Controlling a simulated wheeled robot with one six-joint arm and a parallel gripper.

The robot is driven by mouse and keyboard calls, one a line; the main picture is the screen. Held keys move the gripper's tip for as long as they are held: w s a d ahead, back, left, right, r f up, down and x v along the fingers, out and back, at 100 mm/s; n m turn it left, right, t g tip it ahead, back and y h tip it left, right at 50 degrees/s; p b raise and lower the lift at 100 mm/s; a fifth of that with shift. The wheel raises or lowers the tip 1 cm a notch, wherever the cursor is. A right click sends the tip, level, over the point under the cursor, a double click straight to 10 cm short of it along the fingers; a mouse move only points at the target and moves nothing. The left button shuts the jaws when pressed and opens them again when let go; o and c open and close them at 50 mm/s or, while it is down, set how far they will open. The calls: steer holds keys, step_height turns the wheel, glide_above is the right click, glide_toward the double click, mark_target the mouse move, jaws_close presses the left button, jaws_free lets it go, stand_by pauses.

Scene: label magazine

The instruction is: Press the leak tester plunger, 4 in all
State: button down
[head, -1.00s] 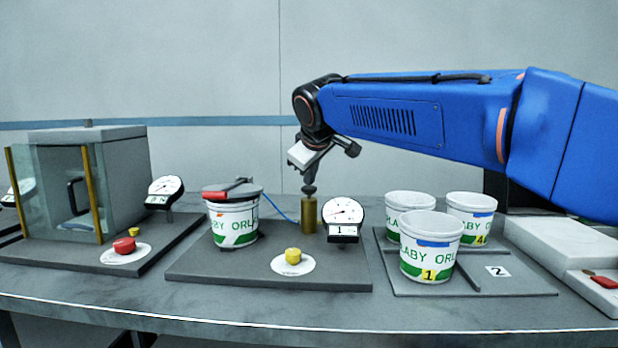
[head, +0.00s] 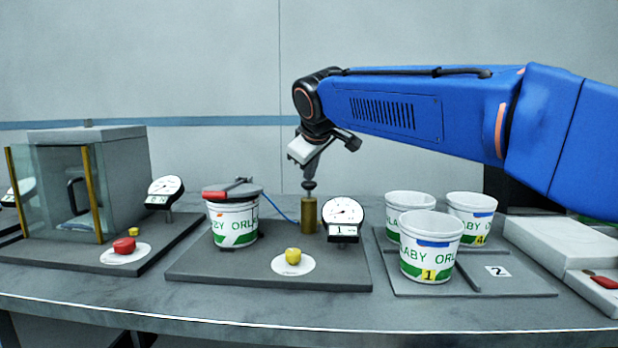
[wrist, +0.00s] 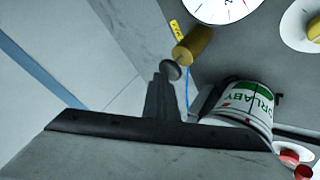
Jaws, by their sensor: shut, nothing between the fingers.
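The leak tester's plunger is a dark round knob (head: 309,185) on a brass cylinder (head: 309,214), standing upright at the back of the tester's dark base (head: 210,267). The knob (wrist: 171,70) and the brass cylinder (wrist: 194,46) also show in the wrist view. My gripper (head: 311,175) is shut and empty, pointing down right above the knob. Its tips seem to be at or just over the knob; I cannot tell whether they touch. A dial gauge (head: 344,211) beside the cylinder has a small display reading 1. A white and green tub (head: 234,224) sits under the tester's lid (head: 225,190).
A yellow button (head: 292,256) is at the base's front. A glass-fronted chamber (head: 60,190) with a red button (head: 124,246) stands left. Three tubs, one of them the front tub (head: 430,250), stand on a divided tray (head: 405,285) at right. The wall behind is bare.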

steer(key=shift+r, duration=1.45)
steer(key=shift+r, duration=2.5)
step_height(320, 180, up, 4)
steer(key=shift+f, duration=0.1)
stand_by(0.5)
steer(key=shift+f, duration=0.15)
glide_above(310, 183)
steer(key=shift+s+f, duration=0.2)
steer(key=shift+f, duration=4.05)
